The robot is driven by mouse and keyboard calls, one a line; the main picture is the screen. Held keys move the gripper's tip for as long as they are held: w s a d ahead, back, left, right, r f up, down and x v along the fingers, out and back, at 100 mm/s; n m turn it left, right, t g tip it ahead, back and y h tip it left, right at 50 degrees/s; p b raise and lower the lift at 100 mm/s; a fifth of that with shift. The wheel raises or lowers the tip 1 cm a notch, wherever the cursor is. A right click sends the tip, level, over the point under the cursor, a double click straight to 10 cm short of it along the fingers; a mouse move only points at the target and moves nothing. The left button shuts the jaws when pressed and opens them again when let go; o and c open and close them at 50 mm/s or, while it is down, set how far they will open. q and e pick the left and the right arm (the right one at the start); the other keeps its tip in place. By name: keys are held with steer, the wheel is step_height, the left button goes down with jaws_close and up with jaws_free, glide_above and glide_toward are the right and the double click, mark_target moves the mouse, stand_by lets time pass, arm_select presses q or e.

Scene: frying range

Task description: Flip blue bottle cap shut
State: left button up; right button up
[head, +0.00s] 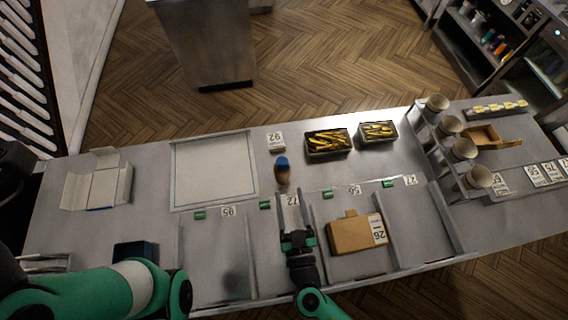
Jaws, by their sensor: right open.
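A small brown bottle (282,176) with a blue cap (282,162) stands upright on the steel counter, near the middle of the head view. At this size I cannot tell whether the cap is open or closed. My right gripper (294,232) is open and empty, in front of the bottle and apart from it, pointing towards it over the divided front section. My left arm comes in at the lower left. Its gripper cannot be made out.
Two boxes of yellow fries (329,142) stand right of the bottle. A white framed mat (213,170) and an open white box (98,183) lie left. A cardboard box (357,233) sits in the right bay between metal dividers. Several cups (465,149) stand in a rack at right.

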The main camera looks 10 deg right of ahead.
mark_target(284, 166)
steer(key=w, duration=0.9)
steer(key=shift+w+d+p, duration=0.2)
steer(key=shift+w+p, duration=0.1)
steer(key=shift+w, duration=0.05)
steer(key=c, duration=0.8)
jaws_close()
